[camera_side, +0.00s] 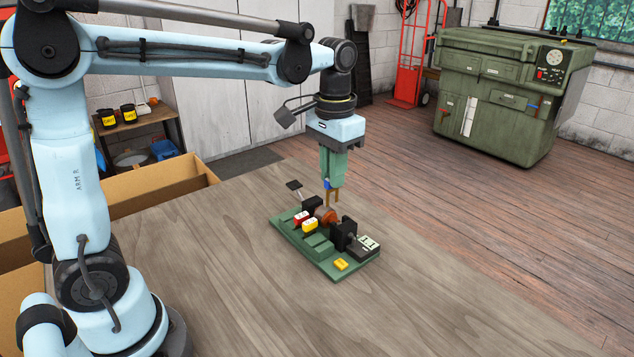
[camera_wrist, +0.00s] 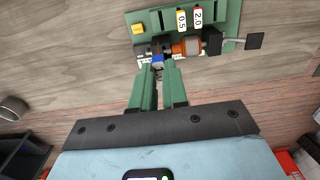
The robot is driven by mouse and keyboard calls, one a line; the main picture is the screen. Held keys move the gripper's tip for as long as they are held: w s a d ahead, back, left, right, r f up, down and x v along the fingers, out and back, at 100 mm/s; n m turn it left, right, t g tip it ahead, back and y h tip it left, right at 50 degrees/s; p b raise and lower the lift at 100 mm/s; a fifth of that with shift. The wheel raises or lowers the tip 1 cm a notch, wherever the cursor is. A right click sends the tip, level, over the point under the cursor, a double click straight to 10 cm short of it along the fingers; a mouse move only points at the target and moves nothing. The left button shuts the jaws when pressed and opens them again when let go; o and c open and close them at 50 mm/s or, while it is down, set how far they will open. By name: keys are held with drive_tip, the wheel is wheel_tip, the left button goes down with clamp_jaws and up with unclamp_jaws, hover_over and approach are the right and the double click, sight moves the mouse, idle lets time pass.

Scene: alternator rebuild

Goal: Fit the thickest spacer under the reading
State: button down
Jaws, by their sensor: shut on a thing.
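My gripper (camera_side: 333,196) points down just above the green fixture (camera_side: 318,262) and is shut on a small blue block (camera_wrist: 158,58), which also shows at the fingers in the side view (camera_side: 327,184). A red spacer (camera_side: 301,217) and a yellow spacer (camera_side: 309,226) sit side by side on the fixture. In the wrist view their white labels read 2.0 (camera_wrist: 198,17) and 0.5 (camera_wrist: 181,20). The blue block's label is not legible. A copper-coloured rotor (camera_side: 325,215) lies between black supports. A small display (camera_side: 369,242) stands at the right end; its digits are too small to be sure of.
A yellow tag (camera_side: 341,264) lies on the fixture's near right corner. A thin lever with a dark pad (camera_side: 294,185) sticks out at the far left end. The wooden table (camera_side: 230,260) around the fixture is clear. Cardboard boxes (camera_side: 165,185) stand at the left.

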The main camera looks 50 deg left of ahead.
drive_tip(key=shift+w+a+f, duration=0.1)
drive_tip(key=shift+w+f, duration=0.45)
drive_tip(key=shift+f, duration=0.35)
drive_tip(key=shift+w+a+f, duration=0.1)
drive_tip(key=shift+w+f, duration=0.4)
drive_tip(key=shift+f, duration=0.35)
drive_tip(key=shift+w+f, duration=0.55)
drive_tip(key=shift+f, duration=0.35)
drive_tip(key=shift+f, duration=0.4)
drive_tip(key=shift+f, duration=0.35)
drive_tip(key=shift+f, duration=0.55)
drive_tip(key=shift+f, duration=0.7)
drive_tip(key=shift+f, duration=0.2)
idle(0.7)
drive_tip(key=c, duration=1.1)
unclamp_jaws()
